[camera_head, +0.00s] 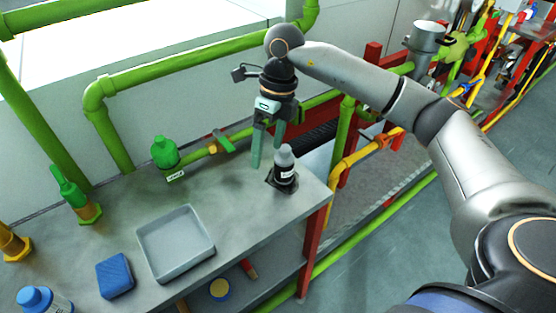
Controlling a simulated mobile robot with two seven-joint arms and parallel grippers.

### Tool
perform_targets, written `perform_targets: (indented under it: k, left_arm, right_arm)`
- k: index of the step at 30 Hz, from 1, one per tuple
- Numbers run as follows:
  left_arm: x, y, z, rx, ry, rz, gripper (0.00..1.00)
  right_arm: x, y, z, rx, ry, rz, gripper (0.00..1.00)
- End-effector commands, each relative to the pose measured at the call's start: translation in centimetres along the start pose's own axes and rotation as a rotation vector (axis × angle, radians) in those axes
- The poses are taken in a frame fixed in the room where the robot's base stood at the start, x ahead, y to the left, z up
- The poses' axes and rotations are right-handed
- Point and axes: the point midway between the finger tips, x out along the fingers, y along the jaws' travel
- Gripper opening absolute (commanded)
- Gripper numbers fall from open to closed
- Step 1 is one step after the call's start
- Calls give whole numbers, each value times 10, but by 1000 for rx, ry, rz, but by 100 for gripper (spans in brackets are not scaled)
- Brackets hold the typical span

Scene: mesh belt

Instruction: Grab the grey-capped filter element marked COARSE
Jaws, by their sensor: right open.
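A black filter element with a grey cap and a pale label band (284,168) stands upright near the right end of the grey table (240,202). The label is too small to read. My right gripper (267,158) points down just left of and behind it, with its two greenish fingers apart and nothing between them. The fingers look clear of the element, though the exact depth gap is hard to tell. My left gripper is not in view.
A grey tray (141,240) and a blue block (115,276) are at the table's front. A blue-capped bottle (36,298) is front left. Green pipes run behind.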

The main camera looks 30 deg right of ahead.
Motion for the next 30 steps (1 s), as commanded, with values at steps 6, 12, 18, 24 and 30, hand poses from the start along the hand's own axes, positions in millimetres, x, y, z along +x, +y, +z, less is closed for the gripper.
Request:
perform_targets:
  k: [6, 12, 18, 24, 30]
  left_arm:
    - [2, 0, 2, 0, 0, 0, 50]
    - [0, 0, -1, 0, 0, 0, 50]
    - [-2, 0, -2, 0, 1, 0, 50]
    - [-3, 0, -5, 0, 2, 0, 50]
    - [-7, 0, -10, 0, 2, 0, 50]
  right_arm:
    - [-32, -44, -18, 71, 53, -176, 97]
    - [-3, -52, -22, 76, 63, -188, 97]
    - [27, -57, -23, 75, 61, -187, 97]
    - [41, -59, -24, 74, 60, -185, 97]
    - [71, -63, -24, 74, 60, -184, 97]
